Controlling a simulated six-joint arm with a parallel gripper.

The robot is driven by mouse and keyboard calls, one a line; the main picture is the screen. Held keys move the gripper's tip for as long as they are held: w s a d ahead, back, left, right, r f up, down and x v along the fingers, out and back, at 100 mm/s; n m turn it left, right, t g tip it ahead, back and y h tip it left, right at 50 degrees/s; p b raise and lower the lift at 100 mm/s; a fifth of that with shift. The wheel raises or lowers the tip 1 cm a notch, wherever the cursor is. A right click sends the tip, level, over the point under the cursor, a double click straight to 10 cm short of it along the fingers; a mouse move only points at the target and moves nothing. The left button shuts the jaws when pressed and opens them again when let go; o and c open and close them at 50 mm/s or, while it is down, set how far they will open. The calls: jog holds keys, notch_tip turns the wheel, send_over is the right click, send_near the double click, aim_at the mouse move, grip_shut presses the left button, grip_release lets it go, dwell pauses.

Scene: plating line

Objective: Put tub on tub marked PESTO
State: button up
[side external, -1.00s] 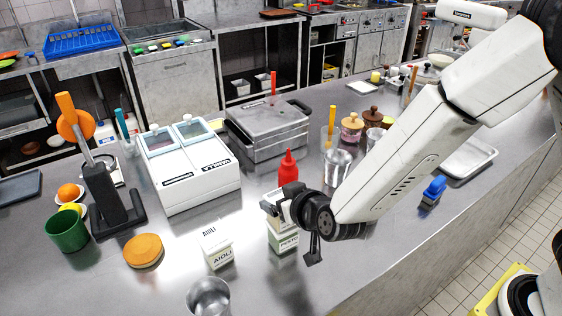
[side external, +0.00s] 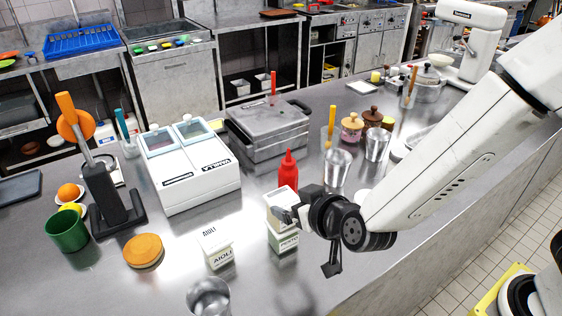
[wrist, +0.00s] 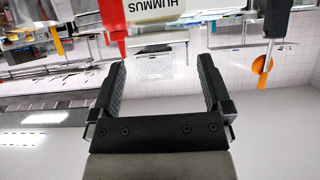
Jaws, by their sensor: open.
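The white tub (side external: 281,203) sits on top of the tub marked PESTO (side external: 287,243), right of the middle of the counter. The upper tub looks upright and roughly lined up with the one below. In the wrist view a white tub marked HUMMUS (wrist: 155,12) shows at the top edge, beyond my fingertips, with its lettering upside down. My gripper (side external: 296,214) is at the right side of the upper tub, partly in front of it. Its fingers are apart with nothing between them, as the wrist view shows (wrist: 160,72). Whether a fingertip touches the tub is unclear.
A red squeeze bottle (side external: 288,170) stands just behind the stack. A tub marked AIOLI (side external: 216,249) stands to the left, with a metal cup (side external: 208,298) in front. Metal beakers (side external: 337,166) stand behind to the right. The counter left of the stack is partly clear.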

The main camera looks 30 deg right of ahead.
jog(key=v, duration=0.6)
jog(key=shift+s, duration=0.2)
jog(key=shift+r, duration=0.15)
jog(key=shift+w, duration=0.1)
jog(key=s+d+f+g, duration=0.2)
jog(key=d+g, duration=0.3)
jog(key=d, duration=0.5)
jog(key=s+d+f+g, duration=0.2)
jog(key=d+f+g, duration=0.2)
jog(key=d, duration=0.6)
jog(key=shift+d+f+g, duration=0.3)
jog(key=shift+f+g, duration=0.1)
jog(key=shift+f, duration=0.05)
